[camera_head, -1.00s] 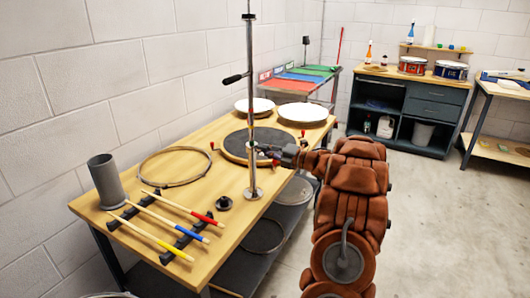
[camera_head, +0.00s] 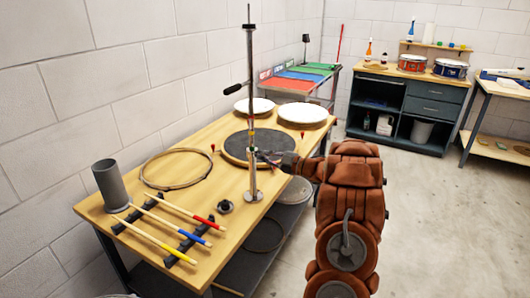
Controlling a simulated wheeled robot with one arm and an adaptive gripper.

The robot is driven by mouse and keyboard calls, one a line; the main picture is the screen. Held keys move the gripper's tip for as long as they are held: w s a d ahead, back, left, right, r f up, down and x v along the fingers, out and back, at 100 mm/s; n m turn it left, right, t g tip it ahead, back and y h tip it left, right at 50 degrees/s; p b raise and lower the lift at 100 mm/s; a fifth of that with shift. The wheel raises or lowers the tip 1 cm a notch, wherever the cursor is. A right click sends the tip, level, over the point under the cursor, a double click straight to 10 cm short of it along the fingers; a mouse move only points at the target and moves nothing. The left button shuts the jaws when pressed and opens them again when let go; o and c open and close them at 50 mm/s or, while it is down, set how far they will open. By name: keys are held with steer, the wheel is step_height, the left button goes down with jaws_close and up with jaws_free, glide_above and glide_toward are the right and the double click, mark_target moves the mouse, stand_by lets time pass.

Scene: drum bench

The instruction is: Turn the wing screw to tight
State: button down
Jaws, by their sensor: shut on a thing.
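A chrome stand (camera_head: 250,90) rises upright from a round base plate at the bench's front edge. A black handle (camera_head: 238,88) sticks out to the left of its upper part. My gripper (camera_head: 262,156) reaches in from the right at the stand's lower tube, in front of the round dark drum pad. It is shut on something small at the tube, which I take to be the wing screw. The fingers hide the screw, so its angle cannot be told.
Open floor lies to the right.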

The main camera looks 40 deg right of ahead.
steer(key=m+p, duration=0.3)
steer(key=m, duration=0.2)
steer(key=shift+p, duration=0.3)
steer(key=shift+a+f+m+p, duration=0.1)
steer(key=shift+m+p, duration=0.6)
steer(key=shift+m, duration=0.5)
steer(key=shift+f, duration=0.1)
steer(key=c, duration=1.2)
jaws_free()
steer(key=shift+s, duration=0.1)
steer(key=v, duration=1.2)
